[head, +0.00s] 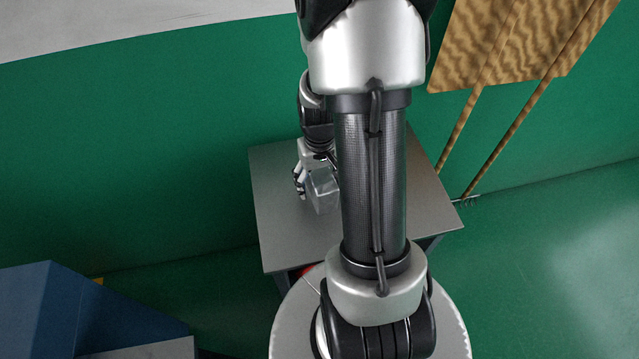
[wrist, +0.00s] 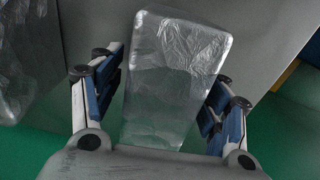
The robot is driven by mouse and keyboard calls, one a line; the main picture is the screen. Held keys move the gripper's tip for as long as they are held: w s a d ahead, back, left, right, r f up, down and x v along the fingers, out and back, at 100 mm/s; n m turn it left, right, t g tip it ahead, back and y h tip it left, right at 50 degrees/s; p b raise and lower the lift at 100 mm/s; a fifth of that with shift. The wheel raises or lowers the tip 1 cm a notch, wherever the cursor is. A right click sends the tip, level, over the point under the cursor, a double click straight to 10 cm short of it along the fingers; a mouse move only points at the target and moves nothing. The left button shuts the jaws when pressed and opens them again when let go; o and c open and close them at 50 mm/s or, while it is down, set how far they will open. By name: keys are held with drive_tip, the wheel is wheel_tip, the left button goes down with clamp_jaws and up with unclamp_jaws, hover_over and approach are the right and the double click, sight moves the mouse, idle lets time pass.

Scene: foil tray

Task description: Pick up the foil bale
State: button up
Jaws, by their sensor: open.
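The foil bale (wrist: 172,85) is a silvery, crinkled block. In the wrist view it stands between the two fingers of my open gripper (wrist: 165,80), slightly tilted in the picture. My arm hides part of the bale and the table there.
Another crinkled silvery surface (wrist: 28,55) shows at the left edge of the wrist view; I cannot tell what it is. A dark blue box-like object (head: 50,315) is at the lower left. A brown patterned panel (head: 520,45) is at the upper right. The table's left part looks clear.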

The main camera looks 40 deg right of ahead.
drive_tip(key=shift+r, duration=0.1)
drive_tip(key=shift+c, duration=0.5)
drive_tip(key=c, duration=1.2)
drive_tip(key=shift+c, duration=0.2)
